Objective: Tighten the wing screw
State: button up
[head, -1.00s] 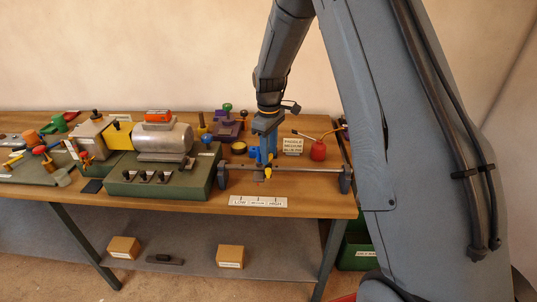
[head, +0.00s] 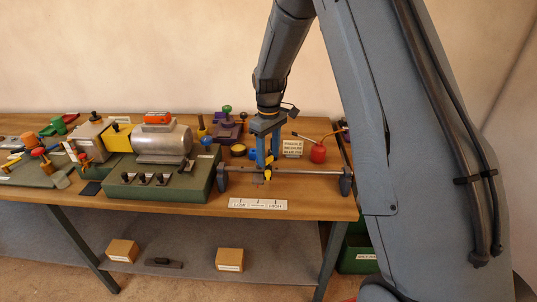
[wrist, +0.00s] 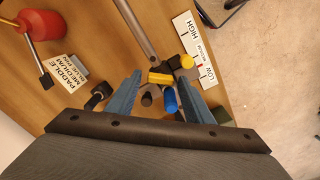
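A yellow bar-shaped part (wrist: 160,78), apparently the wing screw, sits on the dark slider (wrist: 176,66) of a metal rail (wrist: 140,32). A second rounded yellow part (wrist: 187,62) is on the scale side of the slider; it also shows in the head view (head: 268,176). My gripper (wrist: 160,76) points down over the slider with its two blue fingers apart, one on each side of the yellow bar. I see gaps and no clear contact. A blue cylinder (wrist: 170,100) and a brown one (wrist: 148,98) also show between the fingers.
A LOW–HIGH scale (head: 258,204) lies in front of the rail. A paddle sign (head: 293,147) and red oil can (head: 318,153) stand behind it. A green base with a silver motor (head: 163,140) is close on the left. The bench front near the scale is clear.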

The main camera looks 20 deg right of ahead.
aim_at(269, 158)
jog(key=shift+o, duration=0.2)
notch_tip(269, 158, up, 8)
jog(key=b, duration=0.3)
jog(key=shift+f, duration=0.1)
jog(key=shift+c, duration=0.3)
